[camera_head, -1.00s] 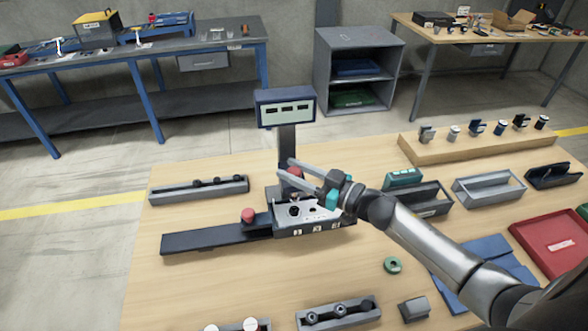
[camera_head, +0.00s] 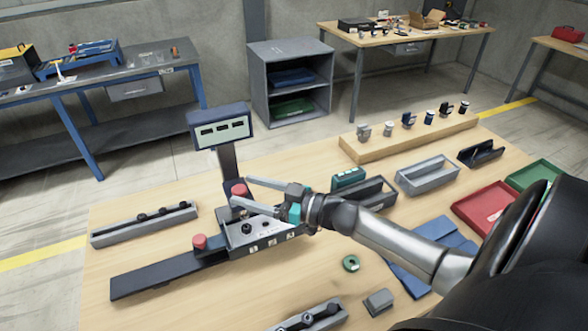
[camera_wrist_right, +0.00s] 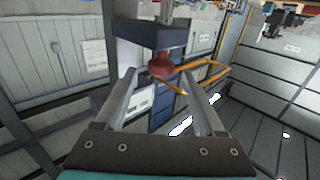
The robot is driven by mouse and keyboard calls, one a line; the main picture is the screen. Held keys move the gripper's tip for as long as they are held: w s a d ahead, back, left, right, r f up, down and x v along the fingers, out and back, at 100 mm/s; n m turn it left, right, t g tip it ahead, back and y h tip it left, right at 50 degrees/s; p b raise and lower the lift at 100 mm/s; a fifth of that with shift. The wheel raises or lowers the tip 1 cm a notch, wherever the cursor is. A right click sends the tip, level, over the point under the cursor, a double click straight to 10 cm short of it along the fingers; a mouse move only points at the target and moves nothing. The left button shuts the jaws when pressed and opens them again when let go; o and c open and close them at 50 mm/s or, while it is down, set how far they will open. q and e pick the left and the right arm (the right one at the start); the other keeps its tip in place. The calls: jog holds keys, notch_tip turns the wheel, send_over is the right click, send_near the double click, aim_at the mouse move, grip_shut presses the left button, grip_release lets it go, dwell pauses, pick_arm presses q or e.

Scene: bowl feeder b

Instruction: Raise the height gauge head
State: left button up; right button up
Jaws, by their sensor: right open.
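The height gauge stands on the wooden table, with a dark column, a grey display box (camera_head: 220,128) on top and a black base rail (camera_head: 165,272). A red knob (camera_head: 239,190) sits low on the column, and a second red knob (camera_head: 199,241) stands on the rail. My right gripper (camera_head: 240,191) is open, its two fingertips on either side of the column knob. In the right wrist view the red knob (camera_wrist_right: 160,65) shows between the fingertips, with a gap on each side. The gauge head is low, near the block with buttons. My left gripper is not in view.
A grey tray (camera_head: 110,237) with dark parts lies left of the gauge. A green ring (camera_head: 351,263), a grey bin (camera_head: 427,178) and a red tray (camera_head: 480,205) lie to the right. A wooden rack (camera_head: 375,152) holds several small parts at the back.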

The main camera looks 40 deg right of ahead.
jog(key=v, duration=1.2)
jog(key=shift+d, duration=0.15)
jog(key=shift+s, duration=0.1)
